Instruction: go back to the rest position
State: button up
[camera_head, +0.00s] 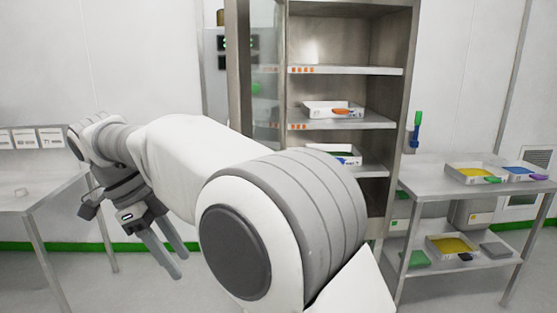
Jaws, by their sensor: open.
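My gripper (176,262) hangs at the left of the picture, at the end of my white and grey arm, with its two grey fingers pointing down and to the right. The fingers are apart, and nothing shows between them. My arm stretches across the middle of the view and hides part of the cabinet's lower left.
An open steel cabinet (400,70) holds white trays (318,109) on its shelves. At the right, a two-level steel table (423,186) bears trays with yellow and blue contents. White boxes (50,138) stand at the left table's back. Floor shows between the left table and my arm.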

jog(key=s+d+r+n+t+y, duration=0.15)
jog(key=d+n, duration=0.25)
jog(key=d, duration=0.6)
jog(key=s+d+r+n+y, duration=0.2)
jog(key=d+n, duration=0.3)
jog(key=d, duration=0.4)
jog(key=s+d+f+n+t+y, duration=0.1)
jog(key=s+d+f+n+t, duration=0.1)
jog(key=s+d+f+n, duration=0.25)
jog(key=s+d+f+n+t, duration=0.2)
jog(key=s+d+n, duration=0.2)
jog(key=s+d, duration=0.3)
notch_tip(320, 180, up, 15)
jog(key=w+d+p, duration=0.1)
jog(key=p, duration=1.4)
jog(key=shift+w, duration=0.1)
